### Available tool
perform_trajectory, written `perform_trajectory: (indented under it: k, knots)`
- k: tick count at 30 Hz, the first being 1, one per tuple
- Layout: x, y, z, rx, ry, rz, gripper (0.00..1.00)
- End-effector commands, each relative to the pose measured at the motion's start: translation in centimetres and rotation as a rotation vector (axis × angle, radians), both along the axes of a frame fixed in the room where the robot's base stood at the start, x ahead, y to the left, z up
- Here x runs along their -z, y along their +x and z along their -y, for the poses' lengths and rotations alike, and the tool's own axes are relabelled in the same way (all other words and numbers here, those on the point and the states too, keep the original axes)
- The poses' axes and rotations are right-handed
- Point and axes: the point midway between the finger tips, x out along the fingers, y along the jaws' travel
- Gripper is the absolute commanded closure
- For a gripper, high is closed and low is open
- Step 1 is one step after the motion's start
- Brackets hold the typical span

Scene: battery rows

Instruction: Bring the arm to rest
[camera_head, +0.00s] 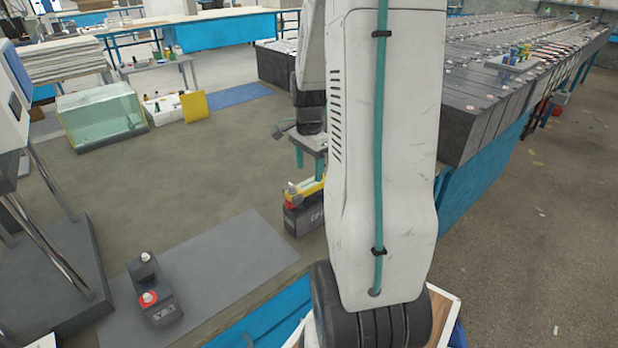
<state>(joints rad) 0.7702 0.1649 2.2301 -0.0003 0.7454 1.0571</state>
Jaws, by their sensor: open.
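My white arm with a teal cable fills the middle of the view and hides what lies behind it. My gripper (309,166), with teal fingers, points down left of the large arm link. It is open, and I see nothing between its fingers. Just below it is a dark battery-like box (303,221) with pale lettering. A yellow and red item (305,192) is on top of the box. The arm hides the right part of both. I cannot tell how wide the gap below the fingers is.
Long rows of dark batteries (478,105) stand on a blue-sided bench at the right. A grey mat (215,262) lies at the lower left with a small dark device (158,298) on it. A glass tank (100,112) stands further back.

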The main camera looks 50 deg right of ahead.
Motion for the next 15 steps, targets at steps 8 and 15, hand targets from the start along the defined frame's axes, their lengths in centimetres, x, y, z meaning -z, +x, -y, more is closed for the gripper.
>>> perform_trajectory:
  k: [8,15]
  knots:
    - [-1.07,-0.03,-0.03,0.0,0.0,-0.001,0.38]
    - [-1.04,-0.02,-0.03,0.0,0.001,-0.001,0.38]
